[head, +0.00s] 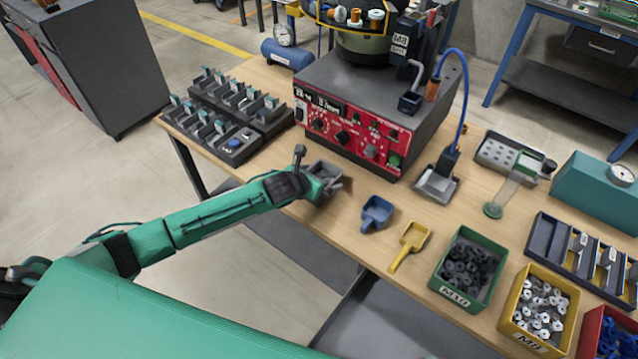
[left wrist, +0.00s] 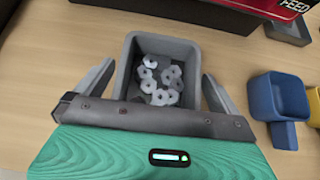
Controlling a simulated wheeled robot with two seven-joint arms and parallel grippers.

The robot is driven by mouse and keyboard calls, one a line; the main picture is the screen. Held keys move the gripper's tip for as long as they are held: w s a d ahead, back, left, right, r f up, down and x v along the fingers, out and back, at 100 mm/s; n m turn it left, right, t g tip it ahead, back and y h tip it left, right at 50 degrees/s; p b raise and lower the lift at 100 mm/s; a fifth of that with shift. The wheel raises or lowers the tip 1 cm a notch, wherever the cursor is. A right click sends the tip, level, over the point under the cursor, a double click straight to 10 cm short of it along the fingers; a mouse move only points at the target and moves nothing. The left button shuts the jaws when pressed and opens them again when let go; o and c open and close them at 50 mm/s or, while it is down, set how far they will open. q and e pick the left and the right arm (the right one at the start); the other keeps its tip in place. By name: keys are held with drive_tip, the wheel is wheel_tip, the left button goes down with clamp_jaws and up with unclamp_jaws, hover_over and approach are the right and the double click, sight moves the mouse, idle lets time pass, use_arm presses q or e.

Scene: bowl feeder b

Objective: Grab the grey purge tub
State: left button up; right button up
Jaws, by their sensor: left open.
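The grey purge tub (left wrist: 129,75) is an open square tub with several light-grey nuts or washers lying in it. It stands on the wooden table in front of the red-panelled feeder; in the head view the tub (head: 322,172) is partly hidden by my gripper. My left gripper (left wrist: 158,88) is open, with one finger on the left side of the tub and the other on the right. A small gap seems to show beside each finger; contact is hard to tell. The near side of the tub is hidden by the gripper body. My right gripper is not in view.
The bowl feeder (head: 345,130) stands just behind the tub. A blue scoop (head: 376,213) and a yellow scoop (head: 411,244) lie to the right. Beyond them are a green bin (head: 468,268) and a yellow bin (head: 540,308). A switch rack (head: 228,115) stands at the left.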

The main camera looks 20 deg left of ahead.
use_arm(q)
drive_tip(key=c, duration=1.1)
drive_tip(key=shift+r, duration=0.1)
